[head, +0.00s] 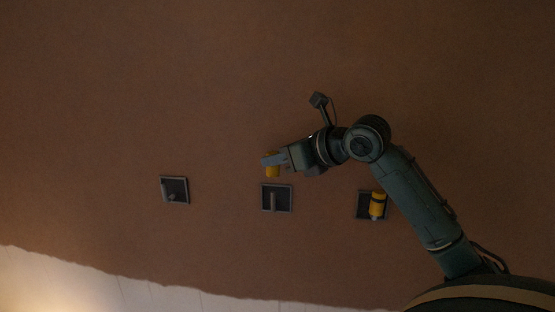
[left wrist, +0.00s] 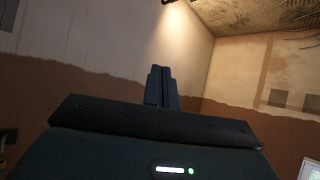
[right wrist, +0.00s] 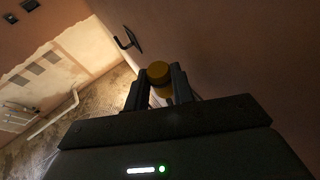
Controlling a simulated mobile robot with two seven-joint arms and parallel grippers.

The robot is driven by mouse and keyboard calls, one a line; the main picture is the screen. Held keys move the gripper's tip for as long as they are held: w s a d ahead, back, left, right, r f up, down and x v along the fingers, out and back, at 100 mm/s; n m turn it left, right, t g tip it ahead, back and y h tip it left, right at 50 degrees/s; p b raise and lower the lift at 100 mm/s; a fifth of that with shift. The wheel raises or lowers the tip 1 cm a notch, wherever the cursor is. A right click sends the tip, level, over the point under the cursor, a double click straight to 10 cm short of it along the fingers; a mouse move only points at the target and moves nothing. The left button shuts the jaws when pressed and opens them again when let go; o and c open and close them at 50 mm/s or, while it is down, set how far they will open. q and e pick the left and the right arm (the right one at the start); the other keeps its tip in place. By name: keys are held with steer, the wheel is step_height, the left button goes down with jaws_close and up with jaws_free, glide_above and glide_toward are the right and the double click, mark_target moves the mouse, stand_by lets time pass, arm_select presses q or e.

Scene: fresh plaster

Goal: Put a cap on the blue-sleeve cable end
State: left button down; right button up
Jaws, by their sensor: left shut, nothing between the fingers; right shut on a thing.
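My right gripper (head: 270,162) is shut on a yellow cap (head: 273,171). The cap also shows between the two fingers in the right wrist view (right wrist: 158,73). It is just above the middle wall box (head: 289,199) in the picture, apart from the grey cable end (head: 272,202) there. The left wall box (head: 181,185) has a bare cable end (head: 169,192). The right wall box (head: 363,207) has a cable end with a yellow cap (head: 377,206) on it. I cannot tell any sleeve's colour. My left gripper (left wrist: 161,72) is shut and empty, seen only in the left wrist view.
The boxes sit in a brown plastered wall (head: 200,90) with a ragged edge above pale bare wall (head: 60,285). In the right wrist view, a dark box with a bent cable (right wrist: 127,40) stands out beyond the gripper. The wall around the boxes is clear.

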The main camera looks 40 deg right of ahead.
step_height(320, 180, down, 4)
steer(key=b, duration=0.2)
steer(key=shift+f+b, duration=0.1)
steer(key=shift+b, duration=0.3)
steer(key=shift+f+b, duration=0.7)
arm_select(q)
steer(key=shift+w+d+f+m+t+h, duration=0.15)
steer(key=shift+w+d+h, duration=0.1)
steer(key=shift+d, duration=0.25)
steer(key=shift+w+d+f+m+t+h, duration=0.15)
steer(key=shift+w+d+h, duration=0.1)
steer(key=shift+d, duration=0.2)
arm_select(e)
steer(key=shift+f, duration=0.2)
arm_select(q)
steer(key=shift+f+b, duration=0.1)
steer(key=shift+b, duration=0.2)
arm_select(e)
steer(key=shift+f, duration=0.1)
